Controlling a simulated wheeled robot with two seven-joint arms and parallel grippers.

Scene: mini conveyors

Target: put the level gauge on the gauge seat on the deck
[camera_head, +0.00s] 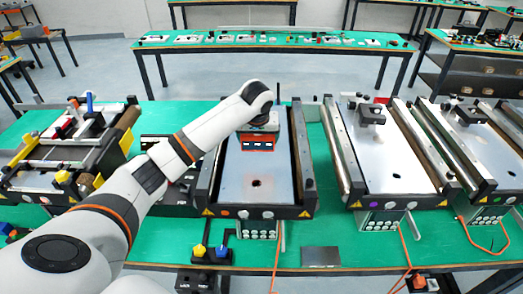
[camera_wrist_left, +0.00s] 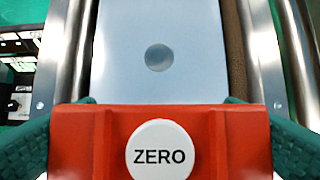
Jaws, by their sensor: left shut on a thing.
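The level gauge (camera_head: 257,142) is a red block with small display windows on its front in the head view. In the left wrist view the red gauge (camera_wrist_left: 88,145) fills the bottom and carries a white ZERO button. My left gripper (camera_head: 261,127) is shut on it, with a green finger pad on each side. It holds the gauge over the far half of a pale conveyor deck (camera_head: 235,175); I cannot tell any gap beneath. A dark round spot (camera_head: 256,183), possibly the gauge seat, lies on the near half. A grey round spot (camera_wrist_left: 158,58) shows in the wrist view.
Steel rollers and dark side rails flank the deck. Similar conveyors (camera_head: 395,165) stand to the right with dark blocks (camera_head: 370,114) on their far ends. A conveyor with yellow knobs (camera_head: 64,176) stands at the left. Green table (camera_head: 340,238) shows between and in front.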

